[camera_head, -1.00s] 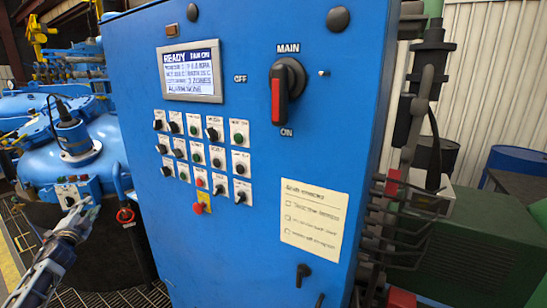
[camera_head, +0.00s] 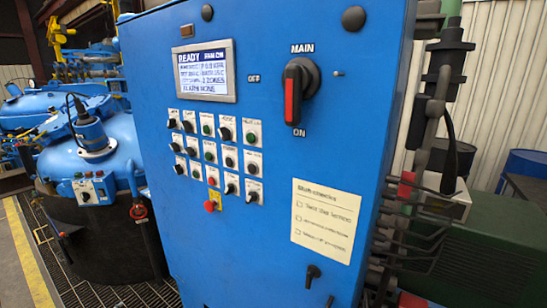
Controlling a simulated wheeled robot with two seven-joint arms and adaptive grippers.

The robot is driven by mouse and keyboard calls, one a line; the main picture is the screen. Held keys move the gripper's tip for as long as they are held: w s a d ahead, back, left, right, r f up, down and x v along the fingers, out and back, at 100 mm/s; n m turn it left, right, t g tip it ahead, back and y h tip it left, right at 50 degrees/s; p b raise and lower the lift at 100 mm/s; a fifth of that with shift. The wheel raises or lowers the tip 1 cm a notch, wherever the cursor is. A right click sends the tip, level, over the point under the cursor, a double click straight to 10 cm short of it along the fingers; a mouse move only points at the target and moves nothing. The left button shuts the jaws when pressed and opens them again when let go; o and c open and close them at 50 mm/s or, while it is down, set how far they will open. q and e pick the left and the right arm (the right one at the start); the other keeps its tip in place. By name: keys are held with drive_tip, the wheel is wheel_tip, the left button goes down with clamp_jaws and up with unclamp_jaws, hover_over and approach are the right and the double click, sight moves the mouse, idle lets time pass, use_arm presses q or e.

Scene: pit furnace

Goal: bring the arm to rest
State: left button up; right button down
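Neither of my grippers shows in the head view, and no part of my arms is clearly in sight. A blue control cabinet (camera_head: 240,257) fills the middle of the view. Its display (camera_head: 204,72) is lit and begins with the word READY. The main switch (camera_head: 296,91) has a red handle that points down toward ON. Rows of small switches and buttons sit below the display, with a red mushroom button (camera_head: 210,206) under them.
A blue furnace lid (camera_head: 80,160) on a dark round body (camera_head: 105,235) stands at the left over floor grating. Dark rods and fittings (camera_head: 415,225) stick out from the cabinet's right side. A green box (camera_head: 480,265) and a blue drum (camera_head: 525,165) stand at the right.

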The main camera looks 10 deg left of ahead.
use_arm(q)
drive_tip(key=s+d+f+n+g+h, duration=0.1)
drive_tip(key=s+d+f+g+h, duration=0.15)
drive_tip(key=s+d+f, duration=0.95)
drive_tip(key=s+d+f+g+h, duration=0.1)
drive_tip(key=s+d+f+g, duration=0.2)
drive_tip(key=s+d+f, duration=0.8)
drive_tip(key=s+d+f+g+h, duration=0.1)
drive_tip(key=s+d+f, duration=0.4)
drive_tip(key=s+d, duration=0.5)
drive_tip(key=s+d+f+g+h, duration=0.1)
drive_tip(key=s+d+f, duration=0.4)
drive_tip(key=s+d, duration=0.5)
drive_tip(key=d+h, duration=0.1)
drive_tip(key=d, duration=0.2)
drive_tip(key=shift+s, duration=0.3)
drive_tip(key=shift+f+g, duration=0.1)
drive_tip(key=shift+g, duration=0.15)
